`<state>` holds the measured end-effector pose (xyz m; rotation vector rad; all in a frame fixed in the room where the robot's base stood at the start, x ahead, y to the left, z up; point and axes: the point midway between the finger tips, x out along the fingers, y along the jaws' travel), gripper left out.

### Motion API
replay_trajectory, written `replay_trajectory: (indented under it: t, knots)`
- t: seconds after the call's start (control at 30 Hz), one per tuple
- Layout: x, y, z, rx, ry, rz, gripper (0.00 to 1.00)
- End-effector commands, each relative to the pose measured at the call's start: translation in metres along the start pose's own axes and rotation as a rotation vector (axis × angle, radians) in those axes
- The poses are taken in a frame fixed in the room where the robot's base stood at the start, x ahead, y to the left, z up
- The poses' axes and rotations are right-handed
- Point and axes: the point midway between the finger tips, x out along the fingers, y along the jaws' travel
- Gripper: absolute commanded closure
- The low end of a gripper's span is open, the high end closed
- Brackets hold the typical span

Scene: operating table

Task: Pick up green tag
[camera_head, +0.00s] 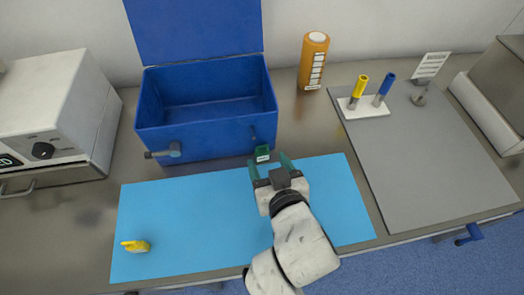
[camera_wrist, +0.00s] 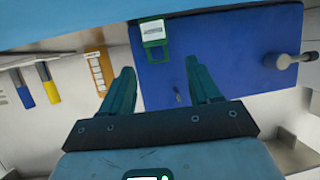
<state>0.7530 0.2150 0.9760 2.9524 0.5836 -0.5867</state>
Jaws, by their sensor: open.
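The green tag (camera_head: 262,154) has a white label and sits at the far edge of the blue mat, close to the front of the blue box. It also shows in the wrist view (camera_wrist: 153,33), seen against the blue box front. My gripper (camera_head: 267,163) is open, with its two green fingers apart and nothing between them. In the head view the tag appears just beyond the fingertips. In the wrist view the fingers (camera_wrist: 160,65) point toward the tag, which lies past their tips. I cannot tell the exact height of my gripper above the mat.
The open blue box (camera_head: 208,135) stands behind the mat (camera_head: 190,215). A small yellow object (camera_head: 136,246) lies on the mat's left. An orange bottle (camera_head: 313,60) stands behind. A grey mat (camera_head: 425,160) at right bears a white holder (camera_head: 364,109) with yellow- and blue-topped tools. A white machine (camera_head: 55,115) stands left.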

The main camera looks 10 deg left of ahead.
Motion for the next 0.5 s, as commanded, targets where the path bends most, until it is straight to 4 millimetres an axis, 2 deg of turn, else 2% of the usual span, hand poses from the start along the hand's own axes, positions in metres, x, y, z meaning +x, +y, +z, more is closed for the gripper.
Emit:
replay_trajectory:
  t: [0.13, 0.3, 0.5]
  knots:
    - [0.021, 0.003, -0.007, 0.0, 0.0, 0.0, 0.38]
    - [0.041, 0.003, -0.006, 0.0, 0.0, 0.0, 0.38]
    - [0.045, 0.004, -0.004, 0.0, -0.001, 0.0, 0.38]
